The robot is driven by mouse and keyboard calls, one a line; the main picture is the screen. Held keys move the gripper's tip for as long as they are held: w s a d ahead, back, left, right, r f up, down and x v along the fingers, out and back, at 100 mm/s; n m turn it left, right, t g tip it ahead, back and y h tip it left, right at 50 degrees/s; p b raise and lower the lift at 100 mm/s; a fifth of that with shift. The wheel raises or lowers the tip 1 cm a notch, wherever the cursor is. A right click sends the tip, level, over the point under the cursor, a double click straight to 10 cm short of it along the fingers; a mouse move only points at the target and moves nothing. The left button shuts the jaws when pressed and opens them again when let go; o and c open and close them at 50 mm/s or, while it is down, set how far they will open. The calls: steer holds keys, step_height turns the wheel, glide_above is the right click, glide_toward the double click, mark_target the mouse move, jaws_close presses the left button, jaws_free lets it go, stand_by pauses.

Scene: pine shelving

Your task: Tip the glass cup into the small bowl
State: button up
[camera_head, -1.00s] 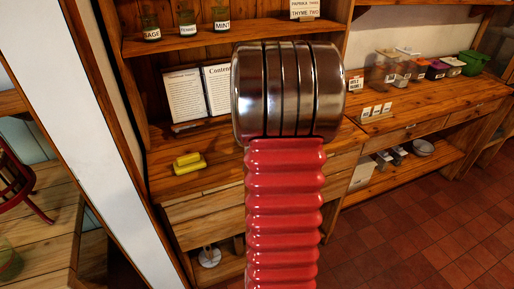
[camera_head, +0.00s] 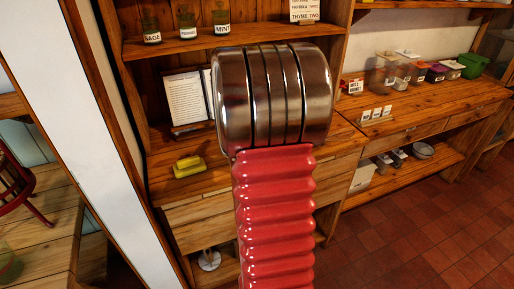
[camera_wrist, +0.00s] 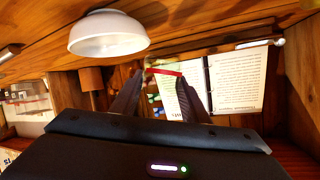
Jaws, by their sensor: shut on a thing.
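The glass cup (camera_wrist: 163,71), clear with a red band, shows small and indistinct between the fingertips of my gripper (camera_wrist: 161,77) in the wrist view. My gripper is shut on it. I cannot make out its tilt or contents. The small white bowl (camera_wrist: 108,35) is at the upper left of the wrist view, which looks upside down. The bowl rests on the wooden surface, to the left of the cup and apart from it in the picture. In the head view my arm hides the gripper, cup and bowl.
An open book (camera_head: 186,98) stands on the wooden counter, partly behind my arm; it also shows in the wrist view (camera_wrist: 237,79). A yellow object (camera_head: 189,166) lies at the counter's left. Labelled jars (camera_head: 187,24) stand on the shelf above. Several containers (camera_head: 402,72) stand farther right.

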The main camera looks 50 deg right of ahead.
steer(key=shift+w+a+f+n+g+h+b, duration=0.15)
steer(key=shift+w+a+n+g+h+b, duration=0.15)
steer(key=shift+w+a+n+b, duration=0.25)
steer(key=shift+w+a+f+n+g+h+b, duration=0.2)
steer(key=shift+w+a+n+h+b, duration=0.1)
steer(key=shift+w+a+n+b, duration=0.2)
steer(key=shift+d, duration=0.1)
stand_by(0.6)
